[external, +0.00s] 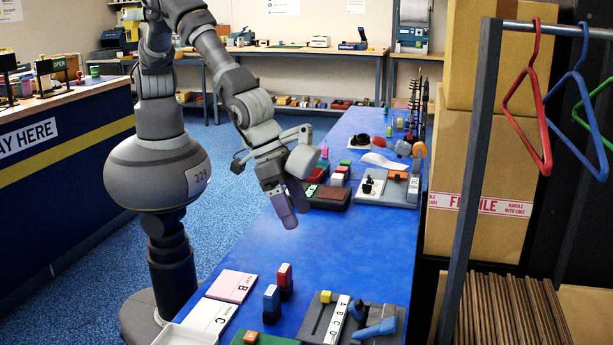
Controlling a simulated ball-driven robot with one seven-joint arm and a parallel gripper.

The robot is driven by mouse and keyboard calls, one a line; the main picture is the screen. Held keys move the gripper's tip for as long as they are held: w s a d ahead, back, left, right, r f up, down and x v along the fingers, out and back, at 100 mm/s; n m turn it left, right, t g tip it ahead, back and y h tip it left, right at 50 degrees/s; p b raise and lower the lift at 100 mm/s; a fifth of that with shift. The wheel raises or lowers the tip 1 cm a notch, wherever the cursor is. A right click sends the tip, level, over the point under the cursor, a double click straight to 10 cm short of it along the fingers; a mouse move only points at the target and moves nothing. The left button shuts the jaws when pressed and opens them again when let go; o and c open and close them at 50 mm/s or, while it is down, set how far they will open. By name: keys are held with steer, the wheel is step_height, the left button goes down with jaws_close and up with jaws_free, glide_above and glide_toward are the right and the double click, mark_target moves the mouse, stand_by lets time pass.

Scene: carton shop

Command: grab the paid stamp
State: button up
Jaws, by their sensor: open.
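I cannot read the word PAID on anything, so I cannot tell which item is the paid stamp. A small black-handled item that looks like a stamp (368,184) stands on a grey tray (400,196) right of my gripper. Small blocks, red, white and green, stand on and around a dark red-brown box (328,197) just right of my gripper. A blue upright block (271,300) and a red-topped one (285,275) stand near the front of the table. My gripper (291,205) is open, fingers pointing down, above the table's left edge, with nothing seen between them.
The blue table (350,250) is clear in its middle. A grey slotted board (328,318) lies at the front. A rack with hangers (537,100) and cartons (475,190) stand along the right side.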

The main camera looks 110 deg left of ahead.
steer(key=y, duration=0.1)
glide_toward(284, 268)
steer(key=x, duration=0.4)
steer(key=shift+f, duration=0.4)
steer(key=shift+g, duration=0.3)
steer(key=b+x, duration=0.3)
steer(key=x, duration=0.4)
steer(key=shift+w+f, duration=0.15)
steer(key=shift+w, duration=0.15)
steer(key=c, duration=1.1)
steer(key=shift+r, duration=0.3)
steer(key=shift+c, duration=0.2)
